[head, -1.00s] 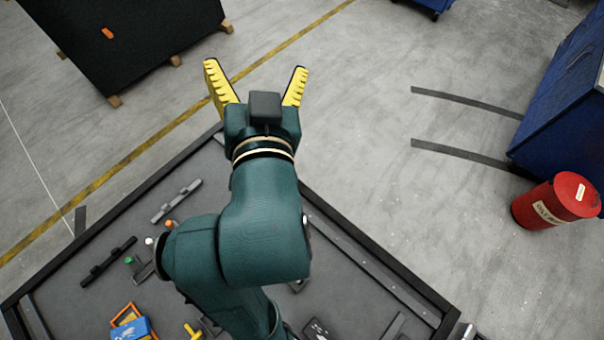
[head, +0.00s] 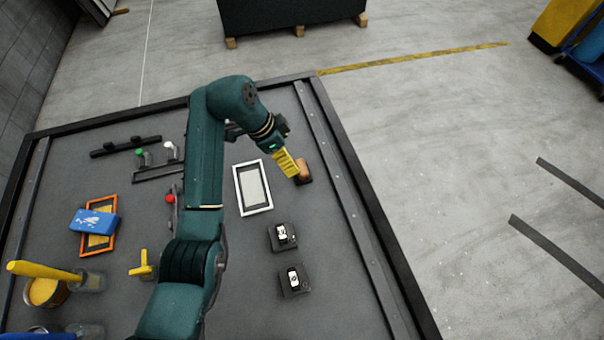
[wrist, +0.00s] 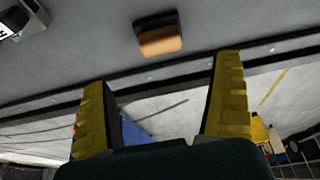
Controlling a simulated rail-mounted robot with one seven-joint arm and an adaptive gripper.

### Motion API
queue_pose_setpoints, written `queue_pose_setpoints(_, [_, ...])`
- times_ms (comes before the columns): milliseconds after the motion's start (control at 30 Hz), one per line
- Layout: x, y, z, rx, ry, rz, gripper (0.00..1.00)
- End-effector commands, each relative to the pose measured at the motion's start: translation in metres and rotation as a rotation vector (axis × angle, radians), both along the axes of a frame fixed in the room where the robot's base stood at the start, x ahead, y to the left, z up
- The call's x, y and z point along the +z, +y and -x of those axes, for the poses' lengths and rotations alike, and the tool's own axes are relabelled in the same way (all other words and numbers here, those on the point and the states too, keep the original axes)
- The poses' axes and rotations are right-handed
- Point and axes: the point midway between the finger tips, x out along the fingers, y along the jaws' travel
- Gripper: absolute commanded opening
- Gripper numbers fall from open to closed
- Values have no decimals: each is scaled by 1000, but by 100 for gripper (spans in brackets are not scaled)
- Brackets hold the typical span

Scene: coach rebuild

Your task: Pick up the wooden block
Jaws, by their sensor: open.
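The wooden block (head: 304,177) is a small brown piece with a dark part, on the grey table near its right rail. It also shows in the wrist view (wrist: 161,42), at top centre, with an orange-brown face and a dark edge. My gripper (head: 291,168) has yellow fingers and is right beside the block in the head view, partly covering it. In the wrist view my gripper (wrist: 162,72) is open and empty, and the block lies beyond the gap between the fingertips. The head view does not show clearly whether the fingers touch the block.
A white-framed panel (head: 240,188) lies left of the block. Two dark pieces with white labels, one upper (head: 282,236) and one lower (head: 294,281), lie nearer. A raised rail (head: 347,190) runs along the table's right side. Several tools and a blue item (head: 94,222) lie at left.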

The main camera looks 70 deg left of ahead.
Motion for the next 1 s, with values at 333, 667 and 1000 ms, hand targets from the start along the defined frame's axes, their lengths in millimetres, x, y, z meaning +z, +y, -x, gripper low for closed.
queue_pose_setpoints(333, [-52,-2,-21,1,-1,-2,96])
queue_pose_setpoints(667, [-97,-3,-37,0,1,-1,96])
queue_pose_setpoints(1000, [-96,-3,-38,1,0,-2,69])
